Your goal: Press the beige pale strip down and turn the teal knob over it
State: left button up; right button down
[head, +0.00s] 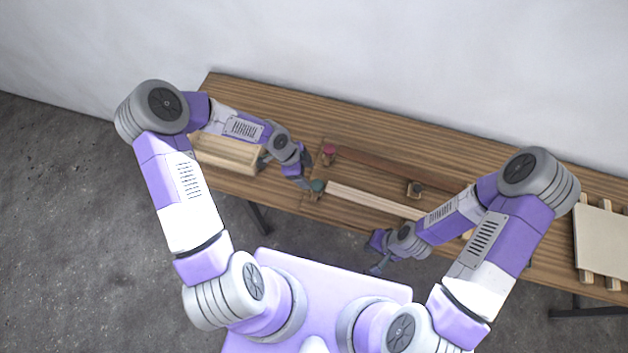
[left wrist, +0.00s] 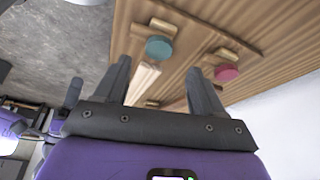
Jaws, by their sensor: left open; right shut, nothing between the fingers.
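The beige pale strip (head: 375,201) lies along the front of a wooden board on the bench; its end also shows in the left wrist view (left wrist: 144,80). The teal knob (head: 317,187) is at the strip's left end, and in the left wrist view (left wrist: 159,47) it lies beyond my fingertips. I cannot tell whether the knob overlaps the strip. My left gripper (head: 307,184) is open beside the teal knob, its two fingers (left wrist: 158,68) apart with nothing held. My right gripper (head: 377,268) is shut and empty, in front of the bench edge below the strip.
A red knob (head: 329,151) sits behind the teal one, and a dark knob (head: 415,188) stands farther right. A wooden box (head: 228,152) is at the left of the bench (head: 290,103). A pale panel on slats (head: 603,240) is at the far right.

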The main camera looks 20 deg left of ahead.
aim_at(316, 185)
pick_arm(q)
jog(key=x, duration=0.6)
jog(key=shift+d+f, duration=0.2)
jog(key=c, duration=1.1)
jog(key=shift+o, duration=0.2)
jog(key=n+b, duration=0.1)
jog(key=b, duration=0.2)
jog(key=shift+f+n+t+b, duration=0.2)
jog(key=shift+n+t+b, duration=0.1)
jog(key=shift+t+b, duration=0.1)
jog(key=shift+s+r+n+b, duration=0.15)
jog(key=shift+n+b, duration=0.45)
jog(key=shift+b, duration=0.15)
jog(key=o, duration=1.1)
jog(key=shift+c, duration=0.2)
